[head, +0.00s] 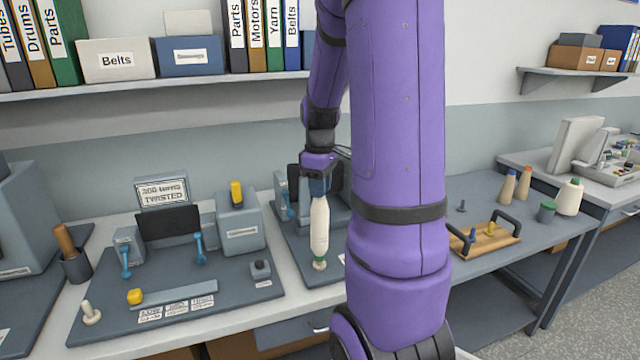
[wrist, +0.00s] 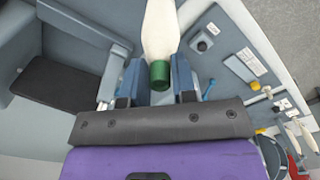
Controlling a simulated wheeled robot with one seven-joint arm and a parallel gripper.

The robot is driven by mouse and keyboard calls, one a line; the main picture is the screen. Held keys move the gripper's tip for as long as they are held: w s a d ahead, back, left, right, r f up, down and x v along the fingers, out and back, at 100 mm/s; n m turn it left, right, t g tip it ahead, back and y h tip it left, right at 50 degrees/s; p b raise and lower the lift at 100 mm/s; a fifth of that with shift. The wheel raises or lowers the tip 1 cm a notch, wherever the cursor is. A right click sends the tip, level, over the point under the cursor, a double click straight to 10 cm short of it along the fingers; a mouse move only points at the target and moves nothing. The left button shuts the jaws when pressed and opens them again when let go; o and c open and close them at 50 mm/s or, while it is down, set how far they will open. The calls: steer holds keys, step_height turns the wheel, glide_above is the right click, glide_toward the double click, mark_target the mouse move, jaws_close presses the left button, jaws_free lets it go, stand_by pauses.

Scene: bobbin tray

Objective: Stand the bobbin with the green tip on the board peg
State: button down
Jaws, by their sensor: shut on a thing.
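My gripper (head: 319,188) points down over the grey machine at centre and is shut on a white bobbin (head: 319,225). In the wrist view, the bobbin (wrist: 160,30) has its green tip (wrist: 159,74) between the two blue fingers of my gripper (wrist: 159,85). In the head view the bobbin hangs upright, its lower end just above or at a cream knob (head: 320,265) on the machine base; I cannot tell if they touch. The wooden board (head: 462,246) with dark handles lies on the right table, with a blue peg (head: 473,236) and a yellow peg (head: 490,230).
A similar machine (head: 180,300) stands left. My arm hides part of the middle.

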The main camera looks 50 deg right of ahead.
steer(key=shift+f, duration=0.8)
steer(key=c, duration=0.8)
jaws_free()
steer(key=shift+c, duration=0.2)
step_height(320, 180, up, 11)
steer(key=shift+f, duration=0.1)
